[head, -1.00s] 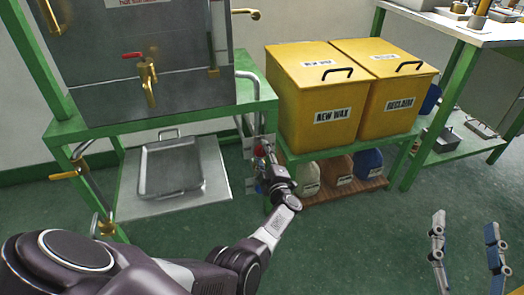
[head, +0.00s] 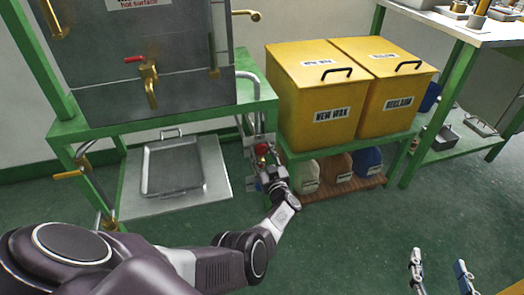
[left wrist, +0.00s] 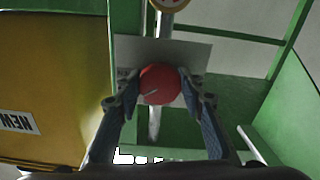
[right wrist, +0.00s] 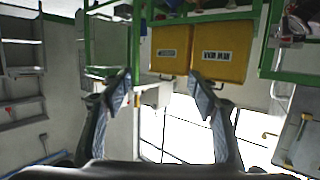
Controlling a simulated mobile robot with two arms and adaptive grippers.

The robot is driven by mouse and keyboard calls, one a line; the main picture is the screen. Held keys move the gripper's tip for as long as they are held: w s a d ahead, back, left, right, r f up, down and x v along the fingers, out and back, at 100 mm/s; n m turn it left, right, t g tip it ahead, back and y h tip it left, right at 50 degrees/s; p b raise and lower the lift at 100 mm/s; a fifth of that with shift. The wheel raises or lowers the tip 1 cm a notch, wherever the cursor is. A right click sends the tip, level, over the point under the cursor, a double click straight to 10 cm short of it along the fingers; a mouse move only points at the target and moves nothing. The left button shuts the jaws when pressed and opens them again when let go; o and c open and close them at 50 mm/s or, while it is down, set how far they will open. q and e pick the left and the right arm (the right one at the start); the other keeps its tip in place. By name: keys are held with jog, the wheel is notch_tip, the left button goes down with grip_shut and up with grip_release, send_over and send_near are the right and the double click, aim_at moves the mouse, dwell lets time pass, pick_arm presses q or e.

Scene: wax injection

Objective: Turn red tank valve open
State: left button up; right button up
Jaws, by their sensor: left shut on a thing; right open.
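A round red knob (head: 262,149) sits at the right front leg of the green tank stand, in front of a pale plate. In the left wrist view the red knob (left wrist: 160,84) is between both fingertips. My left gripper (head: 266,164) is shut on it, a finger touching each side; the stem behind is mostly hidden. The metal tank (head: 190,95) above also has a brass tap (head: 149,80) with a small red lever (head: 134,59), away from my grippers. My right gripper (head: 439,262) is open and empty at the lower right, above the floor.
Yellow NEW WAX (head: 300,110) and RECLAIM (head: 395,108) bins stand on a green shelf close right of my left gripper, with several jugs below. A metal tray (head: 172,188) lies under the tank. The floor between my arms is clear.

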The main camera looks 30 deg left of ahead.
pick_arm(q)
jog(key=m, duration=0.3)
jog(key=shift+d+f+m, duration=0.1)
jog(key=shift+m, duration=1.6)
jog(key=shift+p, duration=0.3)
pick_arm(e)
jog(key=f, duration=0.1)
jog(key=s+f+g, duration=0.1)
jog(key=f, duration=0.1)
jog(key=shift+s+d+g, duration=0.15)
jog(key=shift+d+g, duration=0.15)
jog(key=shift+d, duration=0.05)
pick_arm(q)
jog(key=shift+m, duration=0.3)
pick_arm(e)
jog(key=shift+s+f, duration=0.1)
jog(key=shift+f, duration=0.1)
pick_arm(q)
jog(key=o, duration=1.2)
jog(key=shift+c, duration=0.2)
pick_arm(e)
jog(key=shift+d+r, duration=0.1)
